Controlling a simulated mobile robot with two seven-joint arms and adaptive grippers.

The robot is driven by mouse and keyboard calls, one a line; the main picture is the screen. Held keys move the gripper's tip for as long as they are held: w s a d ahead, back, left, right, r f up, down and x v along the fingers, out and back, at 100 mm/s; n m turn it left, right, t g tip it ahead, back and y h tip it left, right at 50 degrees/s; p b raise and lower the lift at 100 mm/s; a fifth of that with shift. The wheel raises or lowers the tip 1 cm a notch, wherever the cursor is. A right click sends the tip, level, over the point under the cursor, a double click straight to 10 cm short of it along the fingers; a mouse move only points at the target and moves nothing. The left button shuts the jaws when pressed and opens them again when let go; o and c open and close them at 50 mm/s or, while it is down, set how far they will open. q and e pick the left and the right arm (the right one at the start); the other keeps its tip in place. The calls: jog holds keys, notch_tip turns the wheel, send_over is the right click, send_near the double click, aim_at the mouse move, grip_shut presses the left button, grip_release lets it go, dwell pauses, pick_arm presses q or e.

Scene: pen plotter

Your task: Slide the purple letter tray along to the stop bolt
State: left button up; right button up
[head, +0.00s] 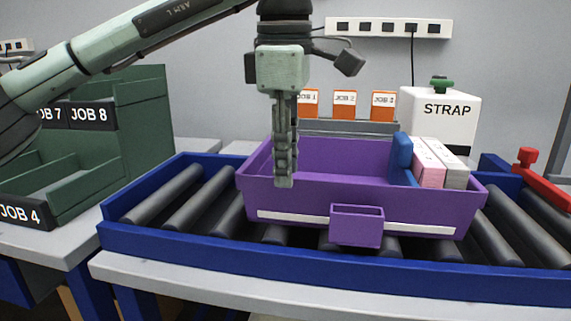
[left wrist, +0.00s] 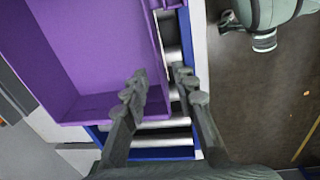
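The purple letter tray (head: 300,200) sits on the roller conveyor, a white strip and purple label holder on its near wall. It also fills the upper left of the left wrist view (left wrist: 85,50). A red knob on a red bar (head: 527,157), apparently the stop bolt, is at the far right, apart from the tray. My left gripper (head: 284,182) points down at the tray's near wall, towards its left end. In the left wrist view its fingers (left wrist: 163,88) are apart, one over the tray's inside and one outside the wall. Contact is unclear. My right gripper is not in view.
Blue, pink and white upright boxes (head: 428,163) stand in the tray's right end. The conveyor's blue rail (head: 330,268) runs along the front. Bare rollers (head: 500,238) lie right of the tray. A white STRAP box (head: 447,118) stands behind, a green sorter (head: 140,125) at left.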

aim_at(288, 223)
pick_arm(q)
jog(key=shift+w+d+f+b, duration=0.1)
jog(key=shift+w+f+b, duration=0.1)
jog(key=shift+f, duration=1.75)
jog(key=shift+w+f+b, duration=0.1)
jog(key=shift+w+f, duration=0.05)
jog(key=shift+f, duration=1.8)
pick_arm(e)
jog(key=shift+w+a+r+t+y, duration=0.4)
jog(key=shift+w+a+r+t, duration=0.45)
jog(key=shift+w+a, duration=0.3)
pick_arm(q)
jog(key=shift+c, duration=0.2)
grip_shut()
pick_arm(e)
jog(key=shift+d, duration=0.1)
